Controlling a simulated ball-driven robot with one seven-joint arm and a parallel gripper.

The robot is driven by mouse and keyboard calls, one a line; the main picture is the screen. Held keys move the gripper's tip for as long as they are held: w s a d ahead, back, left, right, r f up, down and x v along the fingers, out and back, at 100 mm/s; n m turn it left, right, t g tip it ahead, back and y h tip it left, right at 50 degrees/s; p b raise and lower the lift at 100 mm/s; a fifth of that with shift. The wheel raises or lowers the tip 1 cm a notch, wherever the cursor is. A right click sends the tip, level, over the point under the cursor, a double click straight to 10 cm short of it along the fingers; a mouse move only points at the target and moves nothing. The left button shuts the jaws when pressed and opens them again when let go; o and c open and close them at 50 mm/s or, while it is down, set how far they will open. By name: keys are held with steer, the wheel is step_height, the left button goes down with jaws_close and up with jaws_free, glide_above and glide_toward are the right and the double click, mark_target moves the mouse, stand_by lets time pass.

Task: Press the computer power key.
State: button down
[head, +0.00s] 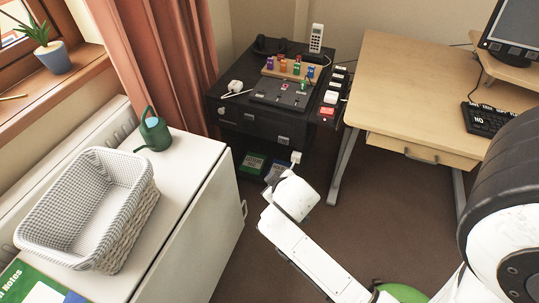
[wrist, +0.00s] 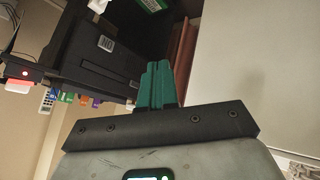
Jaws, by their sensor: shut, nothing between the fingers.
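A strip of labelled small blocks runs along the right edge of the black cabinet top in the head view. Its near end has a red key (head: 327,111) and a white block (head: 331,97). A lit red key (wrist: 20,84) also shows at the left edge of the wrist view. I cannot read which one is the computer power key. My gripper (wrist: 157,72) has green fingers, shut and empty, pointing toward the cabinet front in the wrist view. The red key is well to their left there. In the head view my white wrist hides the fingers, low in front of the cabinet.
The black cabinet (head: 225,111) stands in the back corner beside a wooden desk (head: 400,85) with a keyboard (head: 487,119). Colored pegs, a white phone (head: 316,38) and a white plug are on the cabinet. A white sideboard (head: 185,190) with a basket (head: 135,220) stands left.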

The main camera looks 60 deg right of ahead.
mark_target(284, 141)
steer(key=w+d+f+n+t+h+b, duration=0.2)
steer(key=d+f+b, duration=0.4)
steer(key=b, duration=0.3)
steer(key=w+d+f+n+t+h+b, duration=0.2)
steer(key=w+d+f+n+t+b, duration=0.1)
steer(key=d+b, duration=0.5)
step_height(284, 141, down, 3)
steer(key=shift+w+f+t+h+b, duration=0.2)
steer(key=shift+w+t+h+b, duration=0.4)
steer(key=shift+t, duration=0.6)
steer(key=shift+w+d, duration=0.1)
steer(key=shift+d, duration=0.05)
steer(key=d+p, duration=0.2)
steer(key=d, duration=0.6)
steer(key=shift+w+d+p, duration=0.3)
steer(key=shift+w+p, duration=0.05)
steer(key=shift+p, duration=0.05)
steer(key=shift+d, duration=0.1)
steer(key=shift+d, duration=0.3)
